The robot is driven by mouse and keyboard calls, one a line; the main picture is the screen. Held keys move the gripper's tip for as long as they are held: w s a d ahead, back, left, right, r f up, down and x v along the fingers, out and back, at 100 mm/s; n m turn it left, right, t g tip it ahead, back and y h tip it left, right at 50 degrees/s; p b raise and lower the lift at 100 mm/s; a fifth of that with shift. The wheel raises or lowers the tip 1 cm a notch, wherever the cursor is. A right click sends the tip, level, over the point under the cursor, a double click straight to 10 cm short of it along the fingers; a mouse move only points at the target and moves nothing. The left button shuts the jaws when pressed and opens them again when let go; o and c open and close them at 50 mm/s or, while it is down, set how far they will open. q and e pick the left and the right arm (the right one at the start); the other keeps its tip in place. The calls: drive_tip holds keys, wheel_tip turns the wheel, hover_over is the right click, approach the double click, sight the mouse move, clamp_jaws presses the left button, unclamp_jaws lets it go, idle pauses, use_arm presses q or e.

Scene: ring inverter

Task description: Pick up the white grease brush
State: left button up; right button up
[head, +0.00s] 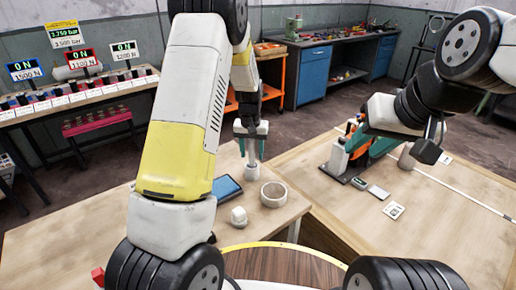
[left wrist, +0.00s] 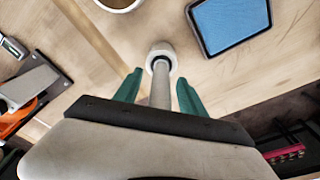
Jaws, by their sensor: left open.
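The white grease brush (left wrist: 159,90) stands upright with its pale handle up and its lower end in a small round white holder (left wrist: 161,54). In the head view the brush (head: 252,151) is on the left wooden table, below my left gripper (head: 251,138). In the left wrist view my left gripper (left wrist: 158,88) is open, with its two green fingers on either side of the handle and gaps visible. My right gripper (head: 381,146) is over the right table by an orange-levered tool; its fingers are partly hidden, and I cannot tell their opening.
A blue-screened tablet (head: 227,188), a pale ring (head: 273,194) and a small white object (head: 239,216) lie near the brush. The orange-levered tool (head: 341,155) stands on the right table (head: 460,235). Force displays (head: 84,60) stand on a bench at the left.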

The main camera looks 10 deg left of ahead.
use_arm(q)
drive_tip(key=shift+f, duration=0.45)
drive_tip(key=shift+c, duration=0.2)
clamp_jaws()
drive_tip(key=shift+r, duration=0.15)
wheel_tip(320, 180, up, 10)
drive_tip(key=shift+f, duration=0.1)
